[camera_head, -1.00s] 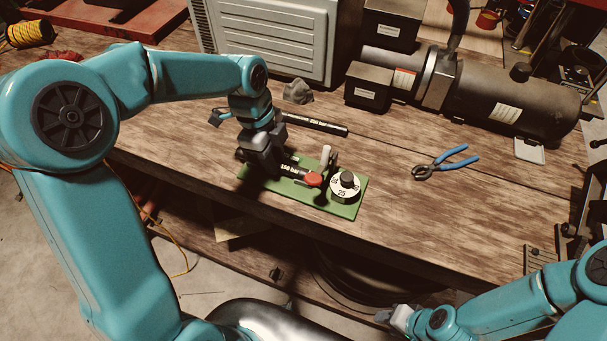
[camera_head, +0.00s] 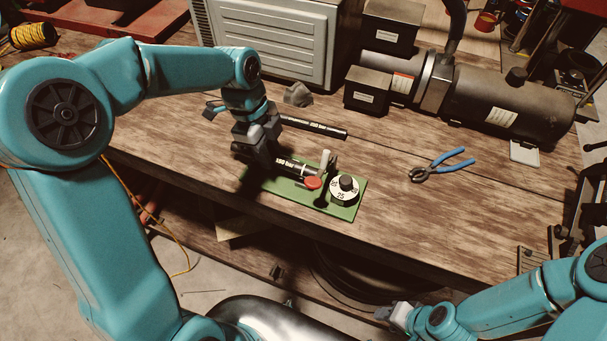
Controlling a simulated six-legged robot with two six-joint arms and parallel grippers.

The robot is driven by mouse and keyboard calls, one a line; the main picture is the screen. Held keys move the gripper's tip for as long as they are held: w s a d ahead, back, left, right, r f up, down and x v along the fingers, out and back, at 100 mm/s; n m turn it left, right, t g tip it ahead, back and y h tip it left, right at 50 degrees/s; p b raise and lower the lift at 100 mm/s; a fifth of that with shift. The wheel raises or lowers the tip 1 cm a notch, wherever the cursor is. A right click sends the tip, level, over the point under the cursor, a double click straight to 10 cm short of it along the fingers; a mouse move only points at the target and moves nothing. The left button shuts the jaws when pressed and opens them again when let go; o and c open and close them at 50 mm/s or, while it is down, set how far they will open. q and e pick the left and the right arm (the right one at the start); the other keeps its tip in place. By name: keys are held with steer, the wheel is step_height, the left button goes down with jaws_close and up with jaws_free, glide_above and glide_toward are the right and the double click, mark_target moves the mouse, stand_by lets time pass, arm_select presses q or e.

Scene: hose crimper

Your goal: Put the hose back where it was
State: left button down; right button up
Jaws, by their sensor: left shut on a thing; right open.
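A short black hose (camera_head: 290,167) with white lettering is held by my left gripper (camera_head: 268,163), which is shut on its left part. Its right end is close to the crimper's upright grey post and red part (camera_head: 313,183); I cannot tell whether it touches them. The crimper has a green base plate (camera_head: 349,211) and a white numbered dial (camera_head: 343,191) with a black knob. A second black hose (camera_head: 314,127) with white lettering lies on the bench behind. My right gripper (camera_head: 385,313) is open and empty at the bottom, away from the crimper.
Blue-handled pliers (camera_head: 443,164) lie on the wooden bench (camera_head: 420,215) to the right. A grey crumpled lump (camera_head: 298,94), a grey cabinet (camera_head: 275,40) and a dark cylindrical machine (camera_head: 500,98) stand at the back. The bench between crimper and pliers is clear.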

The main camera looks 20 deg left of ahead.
mark_target(273, 156)
arm_select(q)
steer(key=shift+r+p, duration=1.45)
steer(key=shift+r, duration=0.75)
